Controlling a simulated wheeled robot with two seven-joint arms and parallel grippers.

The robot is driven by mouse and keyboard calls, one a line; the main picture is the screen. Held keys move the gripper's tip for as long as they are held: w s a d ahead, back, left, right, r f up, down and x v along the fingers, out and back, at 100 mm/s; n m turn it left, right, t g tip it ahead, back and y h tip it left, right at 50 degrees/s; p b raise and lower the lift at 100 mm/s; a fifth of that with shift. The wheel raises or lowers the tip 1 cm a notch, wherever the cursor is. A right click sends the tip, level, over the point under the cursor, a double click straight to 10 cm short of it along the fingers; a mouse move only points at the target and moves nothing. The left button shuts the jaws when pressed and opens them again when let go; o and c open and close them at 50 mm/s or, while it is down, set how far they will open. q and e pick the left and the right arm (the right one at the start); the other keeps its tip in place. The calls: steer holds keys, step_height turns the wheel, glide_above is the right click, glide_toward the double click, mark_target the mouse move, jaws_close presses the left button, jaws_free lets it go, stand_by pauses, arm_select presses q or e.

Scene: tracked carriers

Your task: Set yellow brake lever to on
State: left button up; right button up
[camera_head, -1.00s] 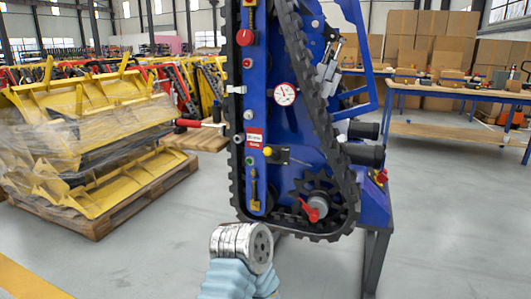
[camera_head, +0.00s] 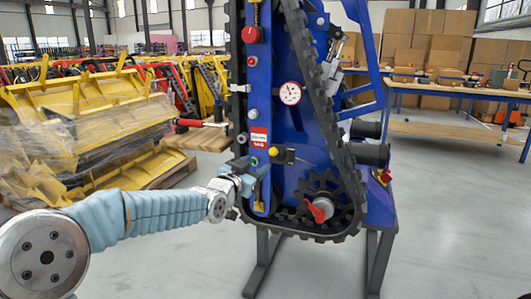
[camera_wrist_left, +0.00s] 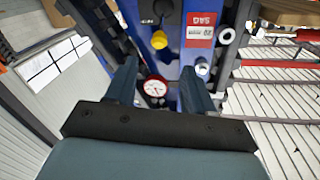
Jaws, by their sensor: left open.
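The yellow knob (camera_head: 273,152), which I take for the brake lever's end, sits by a black block (camera_head: 286,156) on the blue machine's front, below the red and white label (camera_head: 258,138). In the left wrist view, the yellow knob (camera_wrist_left: 159,40) is beyond the fingertips, near the top. My left gripper (camera_head: 256,172) is just below and left of the knob, in front of the blue panel. In the left wrist view, its two fingers (camera_wrist_left: 160,82) are apart with nothing held between them. Whether they touch the panel cannot be told. My right gripper is not in view.
A dial gauge (camera_head: 290,93), a red knob (camera_head: 251,35) and a red lever (camera_head: 320,209) are on the same machine. A black track (camera_head: 325,110) runs around it. A red handle (camera_head: 200,123) sticks out left. The floor at right is clear.

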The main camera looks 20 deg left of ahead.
mark_target(271, 154)
arm_select(q)
steer(key=w+p, duration=0.1)
steer(key=w, duration=0.3)
steer(key=w+d, duration=0.1)
steer(key=w, duration=0.3)
steer(key=w+d+p, duration=0.1)
steer(key=w, duration=0.3)
steer(key=shift+f+p, duration=0.15)
steer(key=shift+p, duration=0.15)
jaws_close()
